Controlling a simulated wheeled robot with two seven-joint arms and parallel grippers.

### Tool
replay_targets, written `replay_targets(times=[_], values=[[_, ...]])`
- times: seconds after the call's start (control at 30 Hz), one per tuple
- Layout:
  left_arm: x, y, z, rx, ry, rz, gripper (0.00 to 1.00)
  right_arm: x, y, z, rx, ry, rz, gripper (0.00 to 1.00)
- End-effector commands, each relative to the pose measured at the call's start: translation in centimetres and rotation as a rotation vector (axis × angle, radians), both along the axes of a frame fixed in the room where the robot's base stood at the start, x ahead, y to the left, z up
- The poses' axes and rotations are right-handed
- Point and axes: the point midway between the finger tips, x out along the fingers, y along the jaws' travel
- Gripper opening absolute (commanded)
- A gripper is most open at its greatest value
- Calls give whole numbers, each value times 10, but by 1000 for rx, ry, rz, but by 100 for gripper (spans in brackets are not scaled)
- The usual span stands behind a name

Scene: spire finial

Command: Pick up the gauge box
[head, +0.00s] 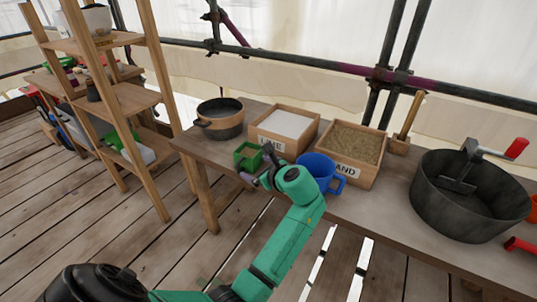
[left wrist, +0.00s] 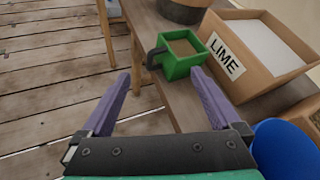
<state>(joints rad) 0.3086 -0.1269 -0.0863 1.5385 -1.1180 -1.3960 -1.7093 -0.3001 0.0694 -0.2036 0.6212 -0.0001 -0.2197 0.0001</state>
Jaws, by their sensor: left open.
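The gauge box, a small green open-topped box (head: 247,157) with a dark handle, stands on the workbench near its left front edge. In the left wrist view the green box (left wrist: 183,64) shows upright, its dark handle on its left side and brownish inside. My left gripper (left wrist: 160,73) is open and empty, with purple fingers. Its tips are just short of the box, which lies ahead and toward the right finger. In the head view my left gripper (head: 256,165) is close to the front of the box, partly hidden by my wrist. My right gripper is not in view.
The workbench (head: 385,207) also holds a dark pot (head: 220,118), a lime box (head: 284,128), a sand box (head: 352,150), a blue mug (head: 318,171) beside my wrist and a big dark mixing tub (head: 468,195). A wooden shelf (head: 125,95) stands at left.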

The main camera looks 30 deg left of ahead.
Motion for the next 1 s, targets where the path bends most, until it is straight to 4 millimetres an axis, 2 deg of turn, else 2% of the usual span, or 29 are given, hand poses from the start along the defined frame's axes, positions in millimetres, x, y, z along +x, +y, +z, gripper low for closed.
replay_targets(times=[0.2,0.27,0.47,0.6,0.7,0.87,0.9,0.97,1.0], values=[[22,46,-26,2,2,0,97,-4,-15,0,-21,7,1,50],[28,55,-32,-1,1,-1,97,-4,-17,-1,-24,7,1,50],[41,77,-44,-2,-1,-1,97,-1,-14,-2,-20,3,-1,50],[53,98,-57,-2,0,-1,97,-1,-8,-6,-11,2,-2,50],[57,105,-60,-3,-1,-2,97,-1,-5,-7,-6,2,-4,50],[57,105,-60,-4,-1,-3,97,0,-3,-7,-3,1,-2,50],[57,105,-60,-4,-1,-3,90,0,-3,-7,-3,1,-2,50],[57,105,-60,-4,-1,-3,67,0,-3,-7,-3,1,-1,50],[57,105,-60,-4,-1,-3,51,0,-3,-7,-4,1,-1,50]])
